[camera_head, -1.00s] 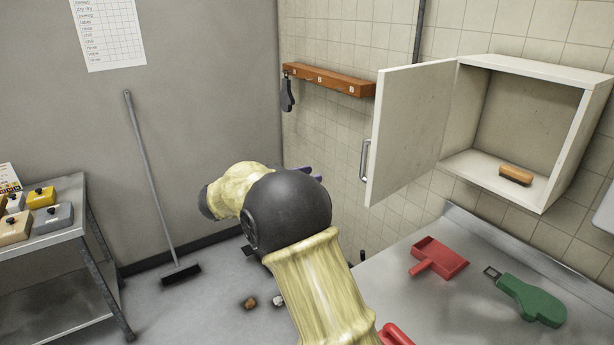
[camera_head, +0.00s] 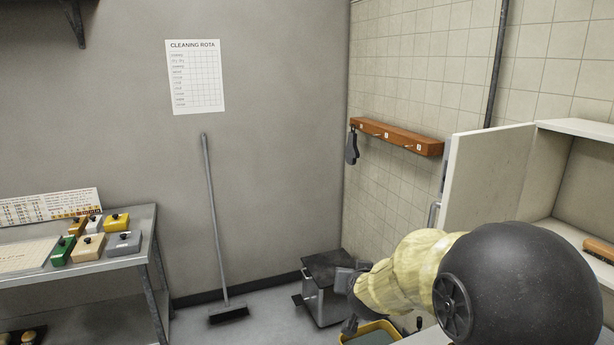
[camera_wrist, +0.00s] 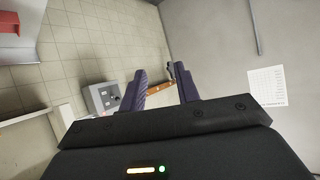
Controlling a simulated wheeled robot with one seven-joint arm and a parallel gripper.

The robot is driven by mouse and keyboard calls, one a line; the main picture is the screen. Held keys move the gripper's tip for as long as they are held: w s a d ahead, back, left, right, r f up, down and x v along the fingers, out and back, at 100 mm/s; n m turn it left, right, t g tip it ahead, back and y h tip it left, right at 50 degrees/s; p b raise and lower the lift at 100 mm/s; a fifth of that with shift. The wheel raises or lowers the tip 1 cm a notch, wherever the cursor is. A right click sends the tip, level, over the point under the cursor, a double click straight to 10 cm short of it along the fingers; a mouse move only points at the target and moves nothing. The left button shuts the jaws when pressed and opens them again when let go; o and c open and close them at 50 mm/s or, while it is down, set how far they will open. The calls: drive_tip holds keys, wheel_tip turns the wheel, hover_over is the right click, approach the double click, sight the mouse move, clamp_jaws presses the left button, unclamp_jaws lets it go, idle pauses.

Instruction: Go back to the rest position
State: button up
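My gripper (camera_wrist: 161,86) shows in the wrist view with its two dark purple fingers apart and nothing between them. In the head view my yellow-sleeved arm reaches in from the lower right, in front of the cabinet and counter. Its fingers cannot be made out clearly there.
An open white cabinet (camera_head: 491,180) is on the right wall, with a brown brush (camera_head: 599,249) inside. A wooden hook rail (camera_head: 397,135) holds a dark tool (camera_head: 352,147). A broom (camera_head: 212,225) leans on the back wall. A dark-topped bin (camera_head: 322,306) stands in the corner.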

drive_tip(key=s+d+f+n+g, duration=0.1)
drive_tip(key=s+f+g, duration=0.3)
drive_tip(key=s, duration=0.8)
drive_tip(key=s+d+f+n+g, duration=0.1)
drive_tip(key=s+f+g, duration=0.4)
drive_tip(key=s, duration=0.7)
drive_tip(key=shift+d+f+y, duration=0.4)
drive_tip(key=shift+d+f, duration=0.4)
drive_tip(key=shift+f, duration=0.05)
